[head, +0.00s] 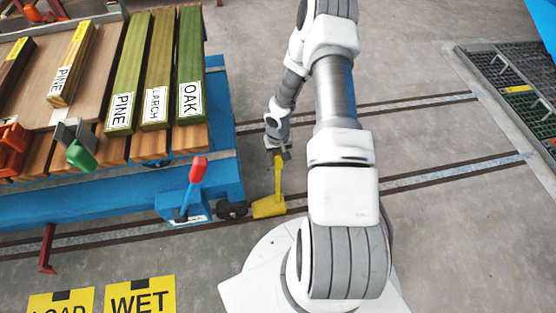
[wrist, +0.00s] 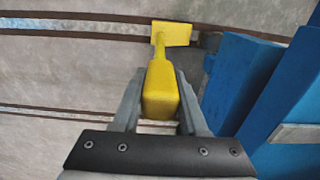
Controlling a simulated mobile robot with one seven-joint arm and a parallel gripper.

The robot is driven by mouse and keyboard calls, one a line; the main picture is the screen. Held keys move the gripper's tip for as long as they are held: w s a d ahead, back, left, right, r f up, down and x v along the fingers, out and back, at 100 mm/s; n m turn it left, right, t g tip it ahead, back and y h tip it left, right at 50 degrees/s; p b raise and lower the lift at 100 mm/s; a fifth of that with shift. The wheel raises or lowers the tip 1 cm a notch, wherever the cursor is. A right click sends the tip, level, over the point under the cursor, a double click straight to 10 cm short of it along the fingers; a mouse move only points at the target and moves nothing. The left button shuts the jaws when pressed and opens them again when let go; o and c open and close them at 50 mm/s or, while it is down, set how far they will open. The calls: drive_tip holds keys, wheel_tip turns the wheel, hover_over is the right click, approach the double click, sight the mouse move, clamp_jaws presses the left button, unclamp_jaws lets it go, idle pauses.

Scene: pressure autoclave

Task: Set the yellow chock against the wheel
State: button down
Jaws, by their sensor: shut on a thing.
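The yellow chock (head: 268,208) is a wedge block with an upright yellow handle. It is at the near floor rail, just right of the blue cart's dark wheel (head: 232,210). The gap between chock and wheel is very small; I cannot tell whether they touch. My gripper (head: 277,155) is shut on the top of the handle, above the block. In the wrist view, the handle's thick grip is between my gripper's fingers (wrist: 160,100), and the chock's block (wrist: 172,33) shows beyond it. A dark part beside the block there may be the wheel.
The blue cart (head: 225,130) carries labelled timber boards and stands close on the left. A red-handled lever (head: 195,172) rises from its near corner. Two rail tracks cross the floor, clear to the right. A dark grating (head: 515,75) is at far right.

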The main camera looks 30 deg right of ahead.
drive_tip(key=shift+r, duration=0.1)
drive_tip(key=shift+c, duration=2.2)
unclamp_jaws()
